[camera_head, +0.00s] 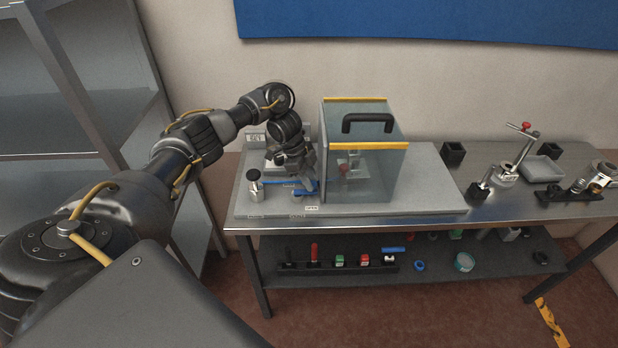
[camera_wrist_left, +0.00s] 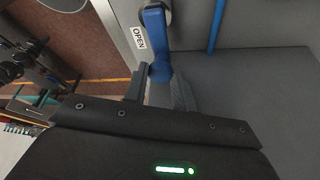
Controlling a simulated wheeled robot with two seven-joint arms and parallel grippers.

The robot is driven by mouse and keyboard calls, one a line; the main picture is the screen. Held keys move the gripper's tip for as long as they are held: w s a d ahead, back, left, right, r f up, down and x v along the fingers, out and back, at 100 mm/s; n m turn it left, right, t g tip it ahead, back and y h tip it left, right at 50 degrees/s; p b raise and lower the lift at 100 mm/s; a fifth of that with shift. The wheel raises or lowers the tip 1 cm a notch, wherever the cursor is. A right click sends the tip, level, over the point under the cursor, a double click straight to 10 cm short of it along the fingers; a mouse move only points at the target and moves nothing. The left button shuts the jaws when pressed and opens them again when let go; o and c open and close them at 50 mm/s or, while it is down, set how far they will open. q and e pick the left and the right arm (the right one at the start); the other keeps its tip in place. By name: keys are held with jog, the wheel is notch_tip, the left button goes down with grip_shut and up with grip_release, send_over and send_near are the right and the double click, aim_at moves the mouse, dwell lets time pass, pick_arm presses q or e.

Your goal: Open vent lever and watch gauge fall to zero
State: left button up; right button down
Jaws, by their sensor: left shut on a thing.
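A blue lever (camera_wrist_left: 156,38) hangs from a round pivot in the left wrist view, with a white OPEN label (camera_wrist_left: 138,38) beside it. My left gripper (camera_wrist_left: 160,88) is shut on the free end of this lever. In the head view my left gripper (camera_head: 308,184) is low at the left side of a clear-walled box (camera_head: 365,178), where bits of blue show beside it. I cannot make out a gauge face; my left arm covers part of that area. My right gripper is not in view.
The box has a black handle (camera_head: 367,123) and yellow edges, on a grey base plate (camera_head: 430,180). A black-topped knob (camera_head: 254,184) stands left of my gripper. A red-tipped clamp (camera_head: 522,140) and small parts stand on the right of the bench. A lower shelf (camera_head: 340,255) holds several tools.

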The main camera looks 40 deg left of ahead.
pick_arm(q)
jog(key=shift+s, duration=0.1)
dwell(0.4)
jog(key=o, duration=1)
jog(key=shift+d, duration=0.1)
jog(key=v, duration=1)
jog(key=shift+r, duration=0.35)
jog(key=shift+a, duration=0.25)
